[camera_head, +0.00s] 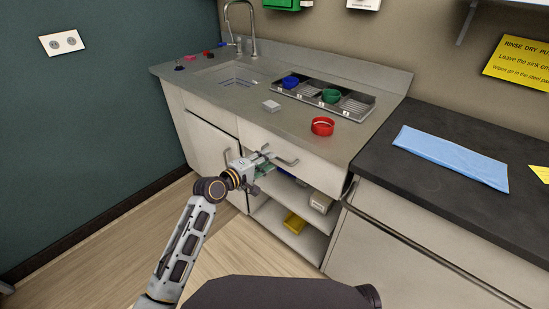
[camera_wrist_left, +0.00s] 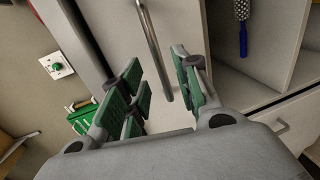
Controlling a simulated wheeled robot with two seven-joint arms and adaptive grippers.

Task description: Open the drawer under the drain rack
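The drain rack (camera_head: 358,116) is a grey tray with numbered slots set in the counter. Below it is a pale drawer front (camera_head: 312,168) with a metal bar handle (camera_head: 286,162); the drawer looks closed. My left gripper (camera_head: 266,158) is at the left part of this handle. In the left wrist view the open green-padded fingers (camera_wrist_left: 158,62) stand on either side of the handle bar (camera_wrist_left: 152,40), with gaps showing on both sides. Whether the bar lies fully between the pads in depth is hard to tell. My right gripper is not in view.
Open shelves below the drawer hold a yellow item (camera_head: 294,222) and a white box (camera_head: 320,203). A cabinet door (camera_head: 211,147) is left of them. A dark-topped cabinet adjoins at right.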

